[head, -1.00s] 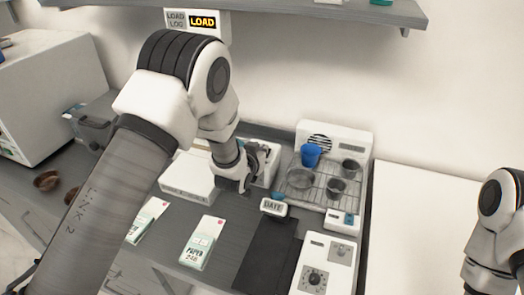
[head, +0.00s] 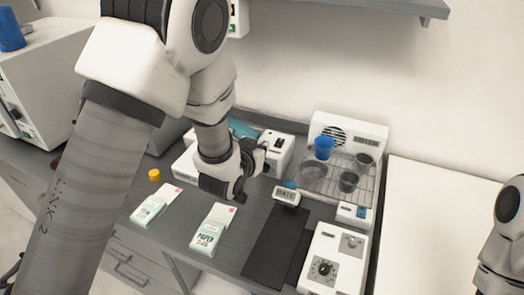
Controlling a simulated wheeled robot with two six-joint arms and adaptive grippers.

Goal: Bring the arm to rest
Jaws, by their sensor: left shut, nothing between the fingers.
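My left gripper (head: 238,190) hangs over the grey counter (head: 180,226). It is shut and empty, in front of a white device (head: 278,150) and left of the small DATE block (head: 286,195). My left arm crosses the left half of the view and hides part of the counter behind it. Part of my right arm shows at the right edge. Its gripper is out of view.
Paper packs (head: 212,230) lie below the gripper. A black mat (head: 272,245) and a white dial box (head: 330,262) are to the right. A drying rack holds a blue cup (head: 325,147) and darker cups. A shelf (head: 390,8) hangs above. A yellow cap (head: 154,175) lies left.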

